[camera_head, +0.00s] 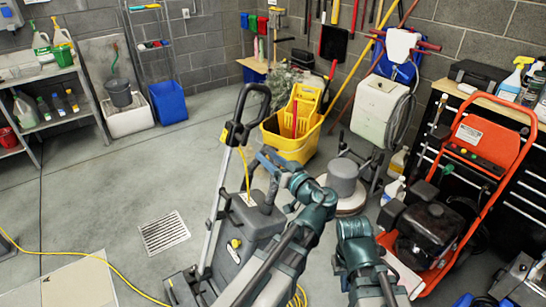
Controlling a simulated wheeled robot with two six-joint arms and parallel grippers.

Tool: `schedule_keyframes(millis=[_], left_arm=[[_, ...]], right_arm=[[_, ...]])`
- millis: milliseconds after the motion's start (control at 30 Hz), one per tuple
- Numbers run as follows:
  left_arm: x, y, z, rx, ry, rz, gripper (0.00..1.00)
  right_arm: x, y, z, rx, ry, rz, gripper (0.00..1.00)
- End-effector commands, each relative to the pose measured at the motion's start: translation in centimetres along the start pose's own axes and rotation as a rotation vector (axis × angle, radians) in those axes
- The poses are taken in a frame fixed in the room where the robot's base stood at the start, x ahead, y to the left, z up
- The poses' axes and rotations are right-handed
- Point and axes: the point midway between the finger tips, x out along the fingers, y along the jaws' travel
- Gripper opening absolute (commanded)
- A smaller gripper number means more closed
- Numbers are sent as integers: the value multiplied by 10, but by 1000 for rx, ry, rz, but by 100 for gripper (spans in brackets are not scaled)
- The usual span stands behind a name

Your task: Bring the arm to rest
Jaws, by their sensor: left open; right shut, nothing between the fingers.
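My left arm rises from the bottom middle over a grey floor-cleaning machine (245,235) with a black handle. Its blue-grey gripper (264,160) is open and empty, in front of the machine's upper part. I cannot tell whether it touches the machine. Of my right arm, only a teal joint and dark links show at the bottom, right of the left arm. My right gripper cannot be made out.
A yellow mop bucket (295,135) and a floor polisher (344,185) stand behind the arms. An orange-framed machine (475,150) is at right. A yellow cable (90,256) crosses the floor. The floor around the drain grate (163,232) is mostly clear.

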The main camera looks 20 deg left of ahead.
Motion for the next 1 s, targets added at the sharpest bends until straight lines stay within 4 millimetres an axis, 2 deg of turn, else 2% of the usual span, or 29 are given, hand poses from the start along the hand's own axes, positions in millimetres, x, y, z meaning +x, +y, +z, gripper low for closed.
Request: schedule_keyframes(millis=[400,467,567,667,767,900,1000], left_arm=[[0,0,2,5,-11,1,55],[-2,-2,9,22,-45,4,55],[-9,-5,35,88,-175,26,55],[-28,-6,76,205,-376,92,55],[-60,-5,118,341,-591,211,55],[-118,-1,164,527,-848,452,55],[-161,0,183,637,-979,645,55]], right_arm=[[0,0,0,0,0,0,0],[-2,0,0,0,0,0,0],[-6,0,0,0,0,0,0],[-11,1,0,0,0,0,0],[-16,2,1,0,0,0,0],[-23,2,1,0,0,0,0],[-27,2,1,0,0,0,0]])
